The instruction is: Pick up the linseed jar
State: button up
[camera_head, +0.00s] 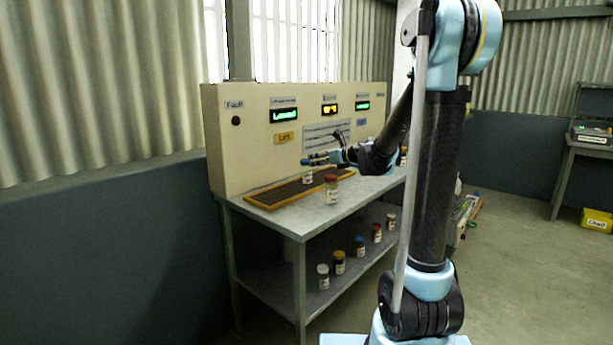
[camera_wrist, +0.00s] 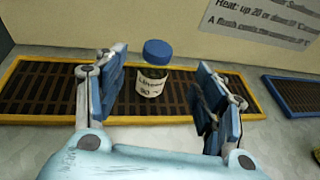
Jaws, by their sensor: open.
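The linseed jar (camera_wrist: 152,82) has a blue lid and a pale label reading roughly "Linseed 90". It stands on a dark slatted tray with a yellow frame (camera_wrist: 40,118). In the wrist view my gripper (camera_wrist: 163,90) is open, with blue fingers on either side of the jar and visible gaps between. In the head view my gripper (camera_head: 322,160) is over the yellow-framed tray (camera_head: 262,205), in front of the panel. The jar (camera_head: 308,178) shows there just below the gripper, its upper part partly covered.
A red-lidded jar (camera_head: 331,190) stands on the bench top (camera_head: 345,210) near the tray's front. The panel (camera_head: 250,150) rises behind the tray. A second framed tray (camera_wrist: 292,95) lies to the right.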

aim_at(306, 160)
jog(key=shift+x, duration=5.55)
jog(key=shift+s+f, duration=0.1)
jog(key=shift+f, duration=0.1)
jog(key=c, duration=1.4)
